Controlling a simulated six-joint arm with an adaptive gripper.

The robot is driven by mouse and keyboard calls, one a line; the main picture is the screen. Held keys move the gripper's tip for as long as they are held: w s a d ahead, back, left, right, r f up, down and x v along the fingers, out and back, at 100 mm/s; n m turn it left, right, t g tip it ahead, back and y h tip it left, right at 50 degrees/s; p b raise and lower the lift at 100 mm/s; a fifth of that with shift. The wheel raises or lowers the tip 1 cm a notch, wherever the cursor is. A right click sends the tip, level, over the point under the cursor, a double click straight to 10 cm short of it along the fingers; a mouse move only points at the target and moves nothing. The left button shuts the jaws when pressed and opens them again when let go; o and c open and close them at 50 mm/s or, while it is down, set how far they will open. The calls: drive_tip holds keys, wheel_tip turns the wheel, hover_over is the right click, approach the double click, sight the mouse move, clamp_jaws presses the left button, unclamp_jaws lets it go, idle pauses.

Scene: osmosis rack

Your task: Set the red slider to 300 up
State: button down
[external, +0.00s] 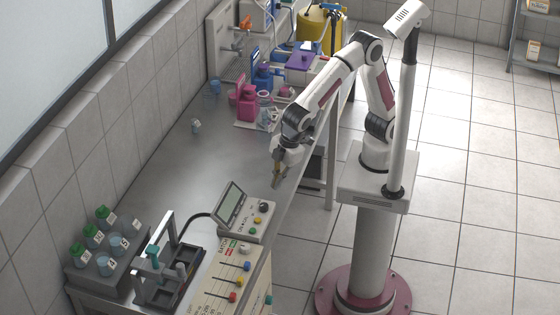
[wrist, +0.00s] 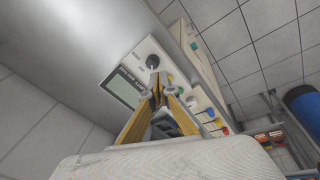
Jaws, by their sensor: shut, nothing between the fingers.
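The red slider (external: 232,297) is a small red knob on the cream control panel (external: 212,291), in the lower middle of the external view. It sits nearest the front, below the yellow slider (external: 240,282) and the blue slider (external: 247,266). In the wrist view the red slider (wrist: 225,131) is a small dot right of my fingers. My gripper (external: 275,184) is in the air behind the panel, apart from the sliders. In the wrist view my gripper (wrist: 158,85) has its yellow fingertips together, with nothing between them. The scale marks are too small to read.
A screen (external: 230,202) and a box with a black knob (external: 264,206) stand at the panel's far end. A dark frame (external: 166,265) stands left of the panel, near a rack of green-capped bottles (external: 103,212). The bench (external: 180,175) behind is mostly clear.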

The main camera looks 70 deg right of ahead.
sight(233, 297)
drive_tip(key=s+a+f+n+t+y, duration=0.1)
drive_tip(key=s+a+f+n, duration=0.2)
drive_tip(key=a, duration=0.6)
drive_tip(key=s+a+f, duration=0.3)
drive_tip(key=s+a, duration=0.2)
drive_tip(key=a, duration=0.5)
drive_tip(key=s+a+f+n+t+y, duration=0.15)
drive_tip(key=s+a+f, duration=0.25)
drive_tip(key=a, duration=0.5)
drive_tip(key=w+a+r+y, duration=0.1)
drive_tip(key=a+r, duration=0.5)
drive_tip(key=a, duration=0.2)
drive_tip(key=shift+w+t, duration=0.35)
drive_tip(key=shift+f+y, duration=0.1)
drive_tip(key=shift+y, duration=0.15)
drive_tip(key=shift+w+a+f, duration=0.6)
drive_tip(key=shift+w+f, duration=0.7)
drive_tip(key=shift+w, duration=0.15)
drive_tip(key=shift+w+a+f, duration=0.6)
drive_tip(key=shift+w+f, duration=0.75)
drive_tip(key=shift+w, duration=0.05)
drive_tip(key=shift+w+a+f, duration=0.6)
drive_tip(key=shift+w+f, duration=0.7)
drive_tip(key=shift+w, duration=0.15)
drive_tip(key=shift+w, duration=0.1)
